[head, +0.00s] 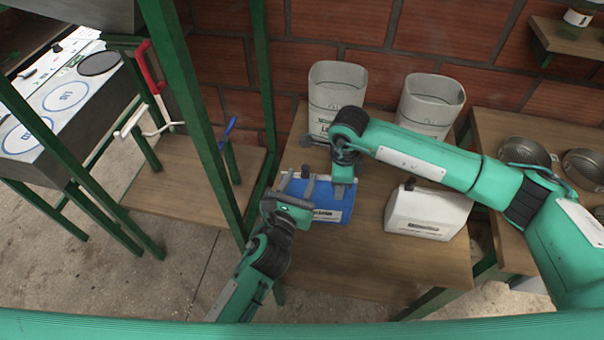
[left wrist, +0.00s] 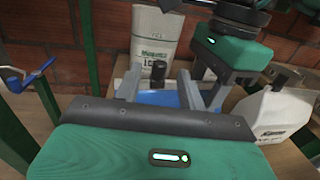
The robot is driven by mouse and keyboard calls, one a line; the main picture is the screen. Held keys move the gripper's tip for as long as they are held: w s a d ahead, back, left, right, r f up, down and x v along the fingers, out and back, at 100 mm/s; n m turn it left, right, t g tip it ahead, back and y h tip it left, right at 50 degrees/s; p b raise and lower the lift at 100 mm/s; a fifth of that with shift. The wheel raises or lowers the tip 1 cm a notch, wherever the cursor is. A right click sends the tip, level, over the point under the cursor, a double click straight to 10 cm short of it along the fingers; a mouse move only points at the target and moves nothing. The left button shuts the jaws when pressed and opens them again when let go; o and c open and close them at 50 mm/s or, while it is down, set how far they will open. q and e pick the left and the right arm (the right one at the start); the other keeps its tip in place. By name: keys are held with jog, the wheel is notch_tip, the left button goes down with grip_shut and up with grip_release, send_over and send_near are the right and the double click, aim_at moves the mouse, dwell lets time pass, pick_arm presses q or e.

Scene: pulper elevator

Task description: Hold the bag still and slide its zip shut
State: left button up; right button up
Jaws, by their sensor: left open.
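A blue container (head: 325,202) with a pale label stands on the wooden table; it looks more like a jug than a bag, and I can make out no zip. In the left wrist view its blue top (left wrist: 160,98) shows with a dark cap (left wrist: 158,70). My left gripper (head: 296,178) is open at the container's left side; in the left wrist view its fingers (left wrist: 157,84) are apart, with the cap between them in the picture. My right gripper (head: 343,184) points down at the container's right part. Its fingertips are unclear, and contact cannot be told.
A white jug (head: 428,210) with a dark cap stands to the right. Two tall pale bins (head: 337,92) stand behind, against the brick wall. Green posts (head: 190,90) rise on the left. Metal bowls (head: 525,152) sit on the right table. The table's front is clear.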

pick_arm(q)
jog(key=shift+x, duration=1)
grip_shut()
jog(key=shift+s+d, duration=0.1)
jog(key=shift+d, duration=0.85)
jog(key=shift+s+d, duration=0.15)
jog(key=shift+d, duration=0.8)
grip_release()
